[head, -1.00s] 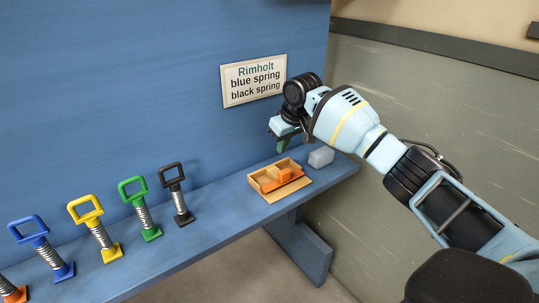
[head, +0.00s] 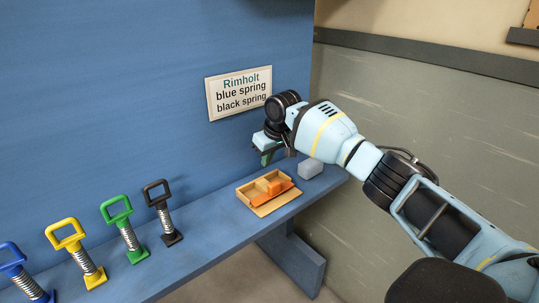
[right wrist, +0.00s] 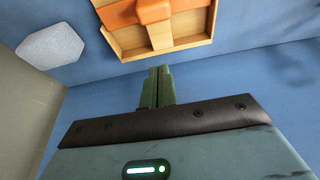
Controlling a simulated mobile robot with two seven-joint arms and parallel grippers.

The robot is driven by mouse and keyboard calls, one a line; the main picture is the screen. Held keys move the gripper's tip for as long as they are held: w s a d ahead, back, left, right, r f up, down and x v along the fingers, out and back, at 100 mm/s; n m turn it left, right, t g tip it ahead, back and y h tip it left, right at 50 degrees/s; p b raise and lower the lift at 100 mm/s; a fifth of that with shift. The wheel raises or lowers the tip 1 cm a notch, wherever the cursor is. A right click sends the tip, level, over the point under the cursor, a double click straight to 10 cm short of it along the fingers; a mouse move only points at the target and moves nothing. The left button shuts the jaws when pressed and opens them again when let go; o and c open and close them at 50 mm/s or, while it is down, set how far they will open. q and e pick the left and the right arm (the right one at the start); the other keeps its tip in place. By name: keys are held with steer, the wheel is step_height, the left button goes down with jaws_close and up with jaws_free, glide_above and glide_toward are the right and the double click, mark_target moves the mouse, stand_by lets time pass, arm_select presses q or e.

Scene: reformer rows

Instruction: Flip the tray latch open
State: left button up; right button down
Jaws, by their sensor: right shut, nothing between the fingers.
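The wooden tray (head: 251,190) lies on the blue bench, with an orange latch piece (head: 274,188) across it. The latch has a raised block in its middle. In the right wrist view the tray (right wrist: 190,24) shows at the top, and the orange latch (right wrist: 153,12) is partly cut off by the frame edge. My right gripper (head: 266,161) is above the bench, just behind the tray. Its two green fingers (right wrist: 158,78) are shut together with nothing between them, and they appear apart from the tray. My left gripper is not in view.
A grey block (head: 310,168) sits right of the tray. Spring posts with black (head: 164,212), green (head: 126,232), yellow (head: 78,256) and blue (head: 22,275) handles line the bench at left. A sign (head: 239,92) reading "Rimholt blue spring black spring" hangs on the wall.

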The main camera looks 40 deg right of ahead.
mark_target(273, 188)
steer(key=b+x, duration=0.1)
steer(key=x, duration=0.4)
steer(key=shift+w+f, duration=0.1)
steer(key=shift+f, duration=0.15)
steer(key=shift+s+d+r+p, duration=0.15)
steer(key=shift+s+r+p, duration=0.1)
steer(key=shift+s+p, duration=0.6)
steer(key=shift+s, duration=0.4)
steer(key=shift+s+d, duration=0.1)
steer(key=shift+s, duration=0.4)
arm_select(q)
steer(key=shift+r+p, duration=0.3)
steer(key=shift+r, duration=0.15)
arm_select(e)
steer(key=shift+s+f, duration=0.2)
steer(key=shift+s, duration=0.05)
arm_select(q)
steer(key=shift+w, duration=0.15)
